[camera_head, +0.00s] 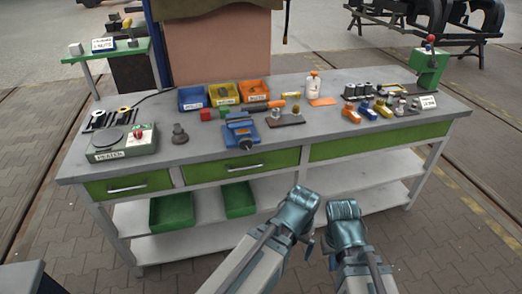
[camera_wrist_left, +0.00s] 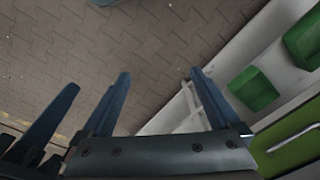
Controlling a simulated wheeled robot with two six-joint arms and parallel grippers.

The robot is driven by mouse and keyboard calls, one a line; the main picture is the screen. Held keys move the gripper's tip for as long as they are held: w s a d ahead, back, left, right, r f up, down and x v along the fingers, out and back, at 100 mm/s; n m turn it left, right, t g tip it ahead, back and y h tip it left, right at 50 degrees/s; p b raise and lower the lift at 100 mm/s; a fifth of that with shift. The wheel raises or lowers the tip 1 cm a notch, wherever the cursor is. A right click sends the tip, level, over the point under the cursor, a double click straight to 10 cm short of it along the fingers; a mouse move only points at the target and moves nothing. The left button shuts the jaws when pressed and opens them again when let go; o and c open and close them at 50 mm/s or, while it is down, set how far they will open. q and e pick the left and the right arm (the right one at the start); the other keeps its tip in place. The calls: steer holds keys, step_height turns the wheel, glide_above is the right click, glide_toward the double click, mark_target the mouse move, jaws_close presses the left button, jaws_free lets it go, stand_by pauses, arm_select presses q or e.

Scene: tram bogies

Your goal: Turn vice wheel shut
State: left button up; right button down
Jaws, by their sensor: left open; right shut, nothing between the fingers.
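The blue vice (camera_head: 240,131) stands at the front edge of the grey bench, left of its middle. Its wheel is small and dark at the vice's front; its turn angle cannot be made out. My left gripper (camera_wrist_left: 160,71) is open and empty in the left wrist view, above the paved floor in front of the bench. My right gripper (camera_wrist_left: 71,92) shows beside it at the left, its fingers together with nothing between them. In the head view both my arms stand low in front of the bench, apart from the vice; their fingers are mostly hidden there.
On the bench (camera_head: 330,135) are blue, yellow and orange bins (camera_head: 223,94), a plate with a block (camera_head: 286,120) right of the vice, a dark round part (camera_head: 180,134) left of it and a heater (camera_head: 122,143). Green crates (camera_head: 171,212) sit on the lower shelf.

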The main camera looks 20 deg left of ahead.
arm_select(q)
steer(key=w+d+f+n+t+h+b, duration=0.3)
steer(key=w+d+n+t+h+b, duration=0.15)
steer(key=w, duration=0.45)
steer(key=w+r+n+t+h+b, duration=0.2)
steer(key=w+r+n+t+b, duration=0.2)
steer(key=w+r+n+t, duration=0.45)
steer(key=w+a+r+n+t+y+b, duration=0.1)
steer(key=w+a+r+n+t+y, duration=0.15)
steer(key=a+n, duration=0.5)
steer(key=w+a+r+n+t+y+b, duration=0.25)
steer(key=a+n+y, duration=0.2)
steer(key=n, duration=0.55)
steer(key=s+a+f+n+g+y, duration=0.1)
steer(key=s+a+n+g+y, duration=0.2)
steer(key=a+n+y, duration=0.6)
steer(key=a+n+p, duration=0.1)
steer(key=a+n, duration=0.1)
steer(key=n, duration=0.5)
steer(key=shift+s+a+f, duration=0.15)
steer(key=shift+s+f, duration=0.1)
steer(key=shift+f, duration=0.05)
arm_select(e)
step_height(320, 180, down, 13)
